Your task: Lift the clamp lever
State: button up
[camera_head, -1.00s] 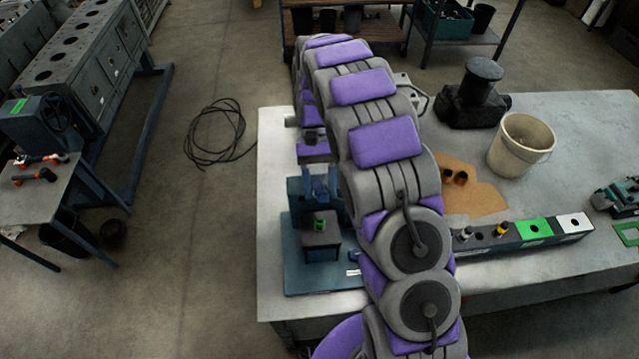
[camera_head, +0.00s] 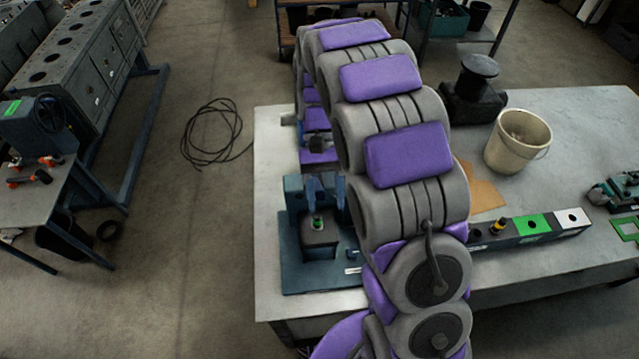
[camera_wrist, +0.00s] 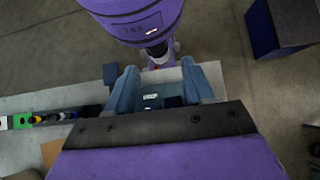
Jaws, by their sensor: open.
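The blue clamp fixture (camera_head: 290,262) sits on the near left corner of the bench. It has a flat base plate, an upright at the back and a dark block (camera_head: 320,236) with a small green-ringed part (camera_head: 318,222) on it. My gripper (camera_head: 325,188) hangs over the block, its two blue fingers apart and empty. In the wrist view the fingers of my gripper (camera_wrist: 160,85) frame part of the fixture with a white label (camera_wrist: 150,97). I cannot make out the clamp lever clearly; my arm covers the fixture's right side.
A long rack (camera_head: 530,228) with green and white sections lies along the bench's front edge. A white bucket (camera_head: 517,140) and a dark stand (camera_head: 474,95) are farther back.

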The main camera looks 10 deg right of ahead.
jog(key=s+d+b, duration=0.1)
jog(key=s, duration=0.8)
jog(key=shift+d+r+b, duration=0.25)
jog(key=shift+r+b, duration=0.05)
jog(key=shift+r, duration=0.15)
jog(key=shift+s, duration=0.1)
